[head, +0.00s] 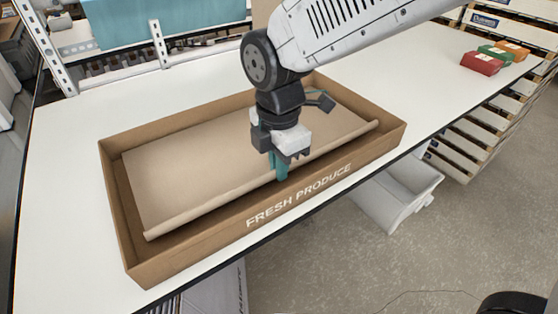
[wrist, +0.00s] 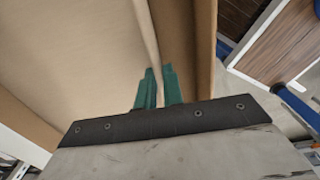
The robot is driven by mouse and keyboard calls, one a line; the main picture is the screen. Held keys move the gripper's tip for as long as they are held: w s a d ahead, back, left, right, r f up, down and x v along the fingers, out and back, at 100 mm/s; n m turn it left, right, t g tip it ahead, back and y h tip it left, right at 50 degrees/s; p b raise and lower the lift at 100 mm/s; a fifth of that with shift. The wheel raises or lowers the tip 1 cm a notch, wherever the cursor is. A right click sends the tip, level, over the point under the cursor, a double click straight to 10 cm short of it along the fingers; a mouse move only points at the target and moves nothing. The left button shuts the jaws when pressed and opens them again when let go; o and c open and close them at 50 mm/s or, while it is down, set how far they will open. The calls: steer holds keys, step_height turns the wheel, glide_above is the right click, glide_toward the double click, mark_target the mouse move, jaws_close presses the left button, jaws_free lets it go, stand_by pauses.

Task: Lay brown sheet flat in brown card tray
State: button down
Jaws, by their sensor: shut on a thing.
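The brown card tray (head: 190,246) is a long open box marked "FRESH PRODUCE" on its front wall, standing on the white worktop. The brown sheet (head: 215,155) lies inside it, covering most of the floor. Its front edge is curled up into a roll along the tray's near side. My gripper (head: 279,175) points down into the tray with teal fingers, shut on the rolled front edge near the middle. In the wrist view, the fingers (wrist: 158,88) are at the curled edge of the sheet (wrist: 80,50), and the tray wall (wrist: 203,45) is just to the right.
The white worktop (head: 75,170) is clear left of the tray and behind it. Red, green and orange boxes (head: 482,63) sit at the far right. A metal rack (head: 158,45) stands behind. A white bin (head: 395,195) is below the front edge.

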steer(key=shift+f, duration=0.8)
steer(key=c, duration=1.5)
jaws_free()
steer(key=shift+o, duration=0.2)
